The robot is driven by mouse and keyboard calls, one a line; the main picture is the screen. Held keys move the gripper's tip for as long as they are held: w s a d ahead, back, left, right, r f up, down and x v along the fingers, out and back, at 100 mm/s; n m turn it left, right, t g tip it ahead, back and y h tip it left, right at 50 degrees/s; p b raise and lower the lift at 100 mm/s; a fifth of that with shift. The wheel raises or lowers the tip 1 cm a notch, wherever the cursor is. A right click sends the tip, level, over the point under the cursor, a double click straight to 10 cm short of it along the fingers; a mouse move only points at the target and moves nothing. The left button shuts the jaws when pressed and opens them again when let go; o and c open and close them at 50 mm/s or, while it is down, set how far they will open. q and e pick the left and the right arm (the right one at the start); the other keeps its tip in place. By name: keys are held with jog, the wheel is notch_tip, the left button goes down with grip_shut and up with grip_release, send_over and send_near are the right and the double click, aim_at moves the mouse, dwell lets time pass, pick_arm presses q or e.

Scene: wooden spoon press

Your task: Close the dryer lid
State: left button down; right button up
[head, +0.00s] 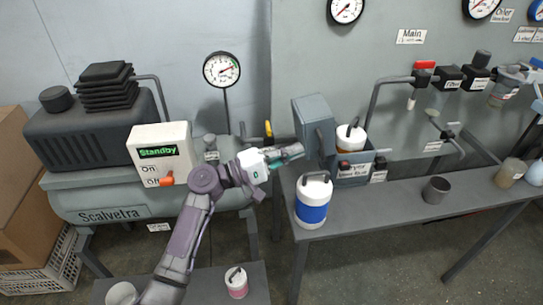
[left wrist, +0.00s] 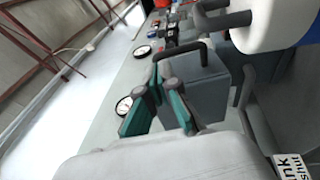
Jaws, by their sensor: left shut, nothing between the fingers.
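The dryer (head: 348,181) is a grey box on the bench, marked with a label. Its grey lid (head: 315,124) stands raised at the box's left side, so the dryer is open. A white canister with an orange band (head: 351,139) sits in the opening. My left gripper (head: 300,150) is shut and empty, with its tips just left of the lid; I cannot tell whether they touch. In the left wrist view its teal fingers (left wrist: 160,82) show in front of a grey box-shaped part (left wrist: 203,90), likely the lid. My right gripper is not in view.
A white canister with a blue band (head: 312,203) stands on the bench (head: 405,208) in front of the dryer. A dark cup (head: 436,189) stands further right. The compressor (head: 112,205) with its Standby control box (head: 160,140) is at left.

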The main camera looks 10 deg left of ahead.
aim_at(309, 146)
pick_arm(q)
jog(key=shift+p+x, duration=0.35)
jog(key=shift+x, duration=1.8)
